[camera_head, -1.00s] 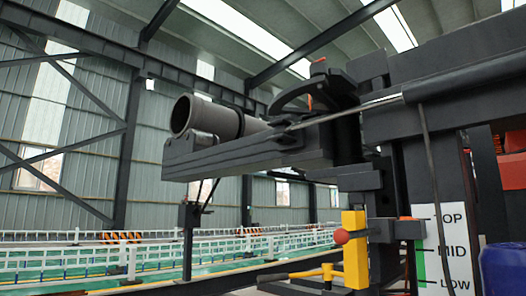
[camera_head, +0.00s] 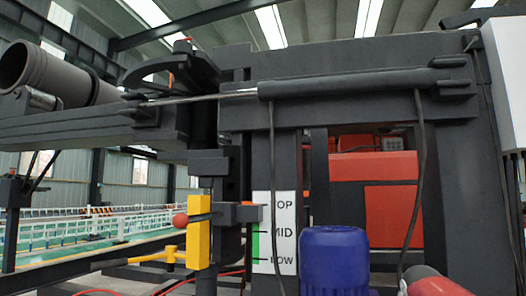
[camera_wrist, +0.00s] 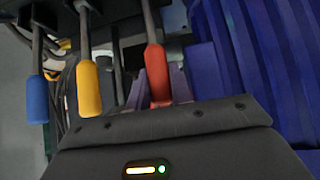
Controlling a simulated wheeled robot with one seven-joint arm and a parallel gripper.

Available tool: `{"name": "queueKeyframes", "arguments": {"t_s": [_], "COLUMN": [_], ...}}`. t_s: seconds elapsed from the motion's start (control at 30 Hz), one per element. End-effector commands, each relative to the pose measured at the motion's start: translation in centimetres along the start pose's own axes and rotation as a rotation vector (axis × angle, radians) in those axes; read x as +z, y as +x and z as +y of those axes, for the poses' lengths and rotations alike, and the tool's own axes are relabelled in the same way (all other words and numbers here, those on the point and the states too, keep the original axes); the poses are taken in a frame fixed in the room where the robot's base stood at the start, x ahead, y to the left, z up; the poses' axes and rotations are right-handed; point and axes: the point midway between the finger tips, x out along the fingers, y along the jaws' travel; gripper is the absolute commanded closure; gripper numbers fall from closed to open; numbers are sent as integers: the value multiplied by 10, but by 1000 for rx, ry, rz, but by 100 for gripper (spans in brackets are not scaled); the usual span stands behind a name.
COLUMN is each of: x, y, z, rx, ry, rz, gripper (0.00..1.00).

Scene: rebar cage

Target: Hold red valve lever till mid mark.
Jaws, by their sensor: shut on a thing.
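The red valve lever (camera_wrist: 157,74) hangs in the wrist view, with a grey rod above its red grip. My gripper (camera_wrist: 160,92) is shut on the lower part of this grip, with its fingers partly hidden behind the gripper body. In the head view a white scale plate (camera_head: 285,233) reads TOP, MID and LOW. A green strip (camera_head: 255,247) on its left edge runs from about LOW to about MID. An arm with a reddish pointer lies near TOP. My gripper and the lever's grip cannot be made out in the head view.
A yellow lever (camera_wrist: 89,88) and a blue lever (camera_wrist: 37,99) hang left of the red one. A ribbed blue body (camera_wrist: 265,55) stands close on the right. In the head view, a blue motor (camera_head: 338,262) stands before the dark frame, and a large pipe (camera_head: 50,75) lies on the left.

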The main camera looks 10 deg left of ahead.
Motion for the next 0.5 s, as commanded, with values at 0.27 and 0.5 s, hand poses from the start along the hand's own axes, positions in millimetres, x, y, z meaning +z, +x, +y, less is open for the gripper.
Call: {"name": "queueKeyframes", "arguments": {"t_s": [0.27, 0.5], "x": [-5, -5], "y": [1, 3], "z": [0, 0], "rx": [0, 0], "ry": [0, -1], "rz": [-33, -44], "gripper": [100, 100]}}
